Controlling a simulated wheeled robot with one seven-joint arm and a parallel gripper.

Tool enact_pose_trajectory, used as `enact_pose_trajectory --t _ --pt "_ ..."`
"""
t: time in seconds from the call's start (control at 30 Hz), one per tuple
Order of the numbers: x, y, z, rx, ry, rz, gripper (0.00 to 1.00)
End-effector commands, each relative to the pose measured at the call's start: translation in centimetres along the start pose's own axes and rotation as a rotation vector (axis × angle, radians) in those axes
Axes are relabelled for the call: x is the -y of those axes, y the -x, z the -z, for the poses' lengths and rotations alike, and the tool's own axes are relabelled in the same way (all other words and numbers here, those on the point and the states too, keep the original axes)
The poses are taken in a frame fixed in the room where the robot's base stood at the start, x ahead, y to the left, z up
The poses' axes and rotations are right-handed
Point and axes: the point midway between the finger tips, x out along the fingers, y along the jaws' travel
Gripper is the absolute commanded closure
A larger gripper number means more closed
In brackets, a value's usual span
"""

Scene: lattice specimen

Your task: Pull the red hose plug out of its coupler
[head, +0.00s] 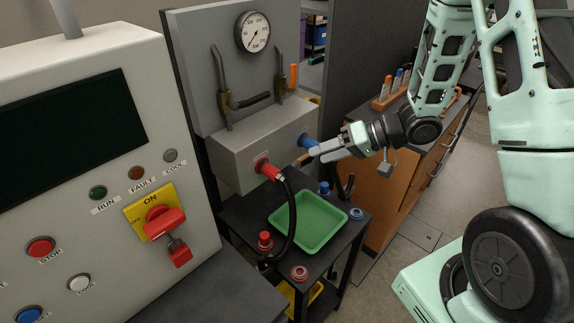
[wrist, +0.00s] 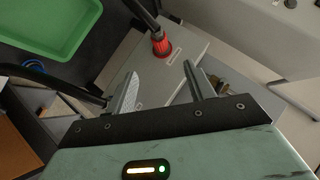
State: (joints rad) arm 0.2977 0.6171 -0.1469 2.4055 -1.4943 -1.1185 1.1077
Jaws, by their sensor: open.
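The red hose plug (head: 269,171) sits in its coupler on the front of the grey box (head: 240,158), with a black hose (head: 293,215) curving down from it. My gripper (head: 317,153) is open, to the right of the red plug and close to the blue plug (head: 307,141). In the wrist view the fingers (wrist: 160,82) are apart, with grey box surface seen between them. I cannot tell whether a finger touches the blue plug.
A green tray (head: 273,217) lies on the dark cart below, with red (head: 265,241) and blue (head: 325,188) fittings around it. A control panel (head: 100,110) with a red switch stands at left. A wooden cabinet (head: 375,200) is at right. Valve handles (head: 222,85) rise above the box.

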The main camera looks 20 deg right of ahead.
Motion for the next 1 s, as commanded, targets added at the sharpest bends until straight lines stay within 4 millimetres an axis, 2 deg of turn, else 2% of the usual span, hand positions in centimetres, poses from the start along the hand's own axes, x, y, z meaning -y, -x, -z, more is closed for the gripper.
enact_pose_trajectory --t 0.3,0.6,0.8,1.0 --pt "0.2 -6.2 0.0 0.005 0.001 0.002 0.46" --pt "0.1 -11.3 0.0 0.003 0.002 0.000 0.46" --pt "0.1 -13.0 0.1 0.000 0.002 -0.001 0.46" --pt "0.0 -13.5 0.0 -0.001 0.002 -0.001 0.46"
